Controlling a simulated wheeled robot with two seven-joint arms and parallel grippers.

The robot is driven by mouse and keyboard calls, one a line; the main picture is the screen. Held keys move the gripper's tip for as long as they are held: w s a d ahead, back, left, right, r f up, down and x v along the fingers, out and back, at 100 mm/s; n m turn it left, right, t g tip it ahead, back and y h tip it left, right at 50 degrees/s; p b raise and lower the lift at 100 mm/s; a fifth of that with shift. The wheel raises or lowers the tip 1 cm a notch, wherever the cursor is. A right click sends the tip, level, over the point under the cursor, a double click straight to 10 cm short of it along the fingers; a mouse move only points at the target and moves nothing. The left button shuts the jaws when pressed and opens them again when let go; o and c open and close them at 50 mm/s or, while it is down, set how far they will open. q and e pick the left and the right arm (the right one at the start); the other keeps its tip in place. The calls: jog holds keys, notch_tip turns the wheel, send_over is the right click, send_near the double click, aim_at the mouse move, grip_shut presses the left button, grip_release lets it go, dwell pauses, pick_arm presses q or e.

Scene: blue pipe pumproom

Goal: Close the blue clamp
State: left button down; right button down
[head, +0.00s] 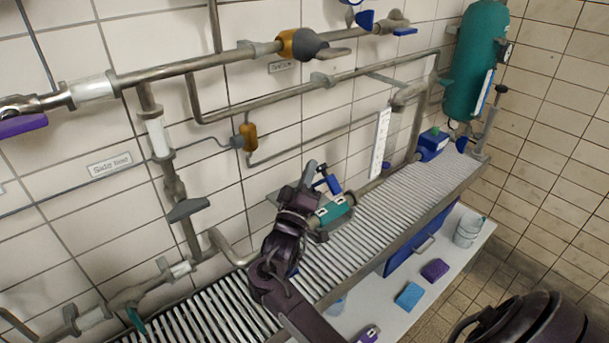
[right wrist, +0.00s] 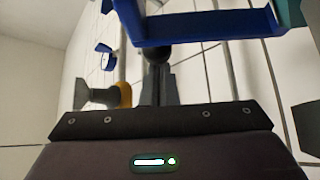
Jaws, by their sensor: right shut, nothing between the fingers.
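The blue clamp (head: 333,184) sits by the pipe with the teal block (head: 333,210), just above the slatted grating. In the right wrist view a large blue part (right wrist: 205,27), which looks like the clamp, fills the top, close beyond the fingertips. My right gripper (head: 309,172) is shut and empty, immediately left of the clamp. Its fingers (right wrist: 158,85) show together in the wrist view. I cannot tell whether they touch the clamp. My wrist and arm hide part of the pipe. My left gripper is not in view.
Metal pipes with an orange valve (head: 300,44) run along the tiled wall. The slatted grating (head: 400,205) lies below. A teal tank (head: 476,60) hangs at the right. A shelf below holds a blue sponge (head: 409,295) and a purple sponge (head: 435,270).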

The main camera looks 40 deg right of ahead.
jog(key=shift+s+m, duration=0.25)
jog(key=shift+m, duration=0.15)
